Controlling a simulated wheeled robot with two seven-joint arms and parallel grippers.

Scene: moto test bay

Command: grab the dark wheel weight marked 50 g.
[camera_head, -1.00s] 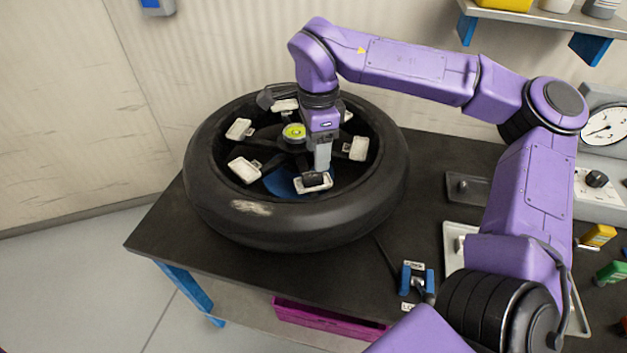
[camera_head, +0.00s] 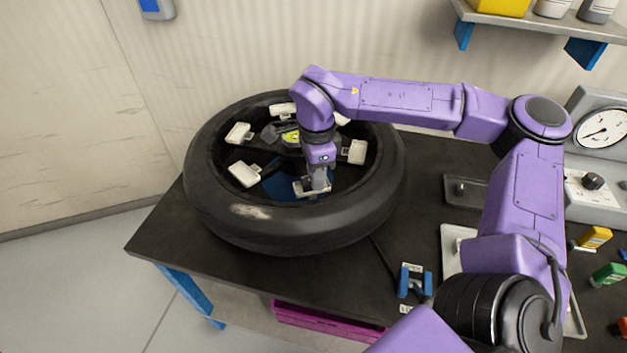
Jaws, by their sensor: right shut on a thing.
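My right gripper (camera_head: 314,184) reaches down inside the black tyre (camera_head: 300,228) lying on the dark table. It is shut at the near white-rimmed holder (camera_head: 299,190), on what I take to be the dark wheel weight. The fingers mostly hide the weight, and no 50 g marking can be read. Other pale holders sit around the ring: left (camera_head: 239,132), near left (camera_head: 244,174), far (camera_head: 283,109) and right (camera_head: 357,151). A yellow-green hub cap (camera_head: 290,136) shows at the centre, partly behind my wrist. My left gripper is not in view.
Shallow trays (camera_head: 466,191) lie right of the tyre, partly behind my right arm. A blue clamp-like item (camera_head: 413,281) is at the front edge. A dial gauge (camera_head: 603,128) and yellow (camera_head: 595,237) and green (camera_head: 608,275) items stand at right. A magenta crate (camera_head: 325,322) is below.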

